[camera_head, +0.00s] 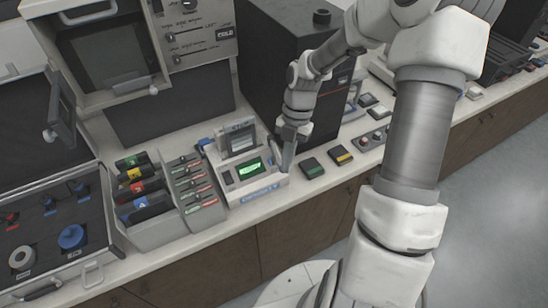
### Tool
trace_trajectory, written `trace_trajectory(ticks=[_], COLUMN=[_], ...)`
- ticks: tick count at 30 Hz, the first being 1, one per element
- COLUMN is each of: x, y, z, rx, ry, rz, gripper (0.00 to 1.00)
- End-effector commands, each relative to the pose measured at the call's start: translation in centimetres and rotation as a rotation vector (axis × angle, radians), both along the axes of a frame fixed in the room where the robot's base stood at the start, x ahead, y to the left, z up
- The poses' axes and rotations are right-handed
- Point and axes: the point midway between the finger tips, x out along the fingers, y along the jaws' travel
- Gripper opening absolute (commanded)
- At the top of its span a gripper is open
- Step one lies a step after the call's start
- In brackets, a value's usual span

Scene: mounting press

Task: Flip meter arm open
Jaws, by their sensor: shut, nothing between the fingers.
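The likely meter is a small white device with a lit green screen (249,168) and a blue label on its front edge. It stands on the light counter near the middle of the view. A grey framed panel (240,140) rises at its back. I cannot clearly make out which part is the meter arm. My gripper (289,156) points down at the right side of the device, close to its right edge. It is shut and empty. I cannot tell whether it touches the device. It hides part of the device's right side.
A rack with coloured labels (190,185) and a bin of coloured items (145,190) stand left of the device. A tall black box (275,75) stands behind. The counter's front edge is close.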

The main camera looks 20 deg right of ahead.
Motion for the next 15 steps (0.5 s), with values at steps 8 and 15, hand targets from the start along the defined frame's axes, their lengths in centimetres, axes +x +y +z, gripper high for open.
trace_trajectory(ticks=[8, 15], x=[0.09, -0.64], y=[-0.31, -0.51], z=[-0.03, 0.09], rx=[0.000, 0.000], ry=[-0.002, -0.001], rz=[-0.003, -0.004], gripper=[0.00, 0.00])
